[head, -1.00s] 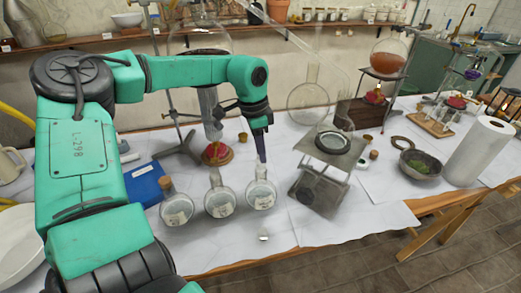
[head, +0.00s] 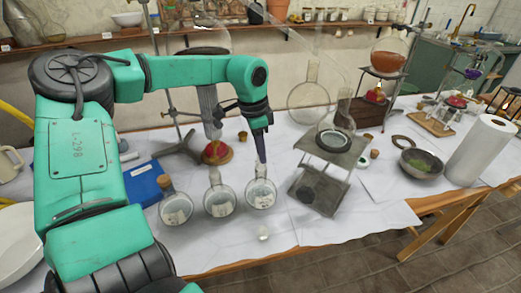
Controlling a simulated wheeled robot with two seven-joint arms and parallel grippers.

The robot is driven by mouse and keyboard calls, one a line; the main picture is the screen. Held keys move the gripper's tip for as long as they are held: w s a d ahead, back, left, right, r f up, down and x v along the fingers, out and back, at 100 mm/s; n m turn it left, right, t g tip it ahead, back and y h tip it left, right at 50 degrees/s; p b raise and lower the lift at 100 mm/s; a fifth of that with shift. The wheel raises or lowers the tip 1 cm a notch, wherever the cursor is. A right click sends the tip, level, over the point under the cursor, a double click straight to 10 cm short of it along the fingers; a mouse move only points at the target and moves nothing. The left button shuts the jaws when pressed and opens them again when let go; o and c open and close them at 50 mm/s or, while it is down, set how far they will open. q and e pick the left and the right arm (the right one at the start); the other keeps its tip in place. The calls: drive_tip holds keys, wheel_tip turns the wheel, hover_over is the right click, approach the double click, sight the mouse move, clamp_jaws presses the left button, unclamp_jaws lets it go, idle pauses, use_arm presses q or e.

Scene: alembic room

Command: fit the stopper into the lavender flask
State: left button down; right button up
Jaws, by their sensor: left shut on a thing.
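Three round clear flasks stand in a row on the white-covered table. The right one (head: 261,194) is below my left gripper, the middle one (head: 219,202) has an open neck, and the left one (head: 175,209) has a cork in its neck. Each has a pale label too small to read, and I cannot tell by colour which is lavender. My left gripper (head: 261,158) points down, shut, with its fingertips at the mouth of the right flask. The stopper in it is mostly hidden by the fingers. I cannot tell whether it touches the neck. My right gripper is not in view.
A small clear glass piece (head: 263,233) lies in front of the right flask. A metal stand (head: 332,148) holding a flask is close on the right. A blue box (head: 143,184) lies left, and a red burner (head: 216,153) stands behind. The front right of the table is clear.

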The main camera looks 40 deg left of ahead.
use_arm(q)
drive_tip(key=shift+f+b, duration=0.35)
drive_tip(key=shift+b, duration=0.05)
idle(0.6)
drive_tip(key=shift+f, duration=0.1)
drive_tip(key=shift+b, duration=0.3)
drive_tip(key=shift+f+b, duration=0.55)
drive_tip(key=shift+b, duration=0.2)
idle(1.0)
idle(0.3)
drive_tip(key=c, duration=0.5)
unclamp_jaws()
drive_tip(key=shift+c, duration=0.2)
drive_tip(key=o, duration=0.4)
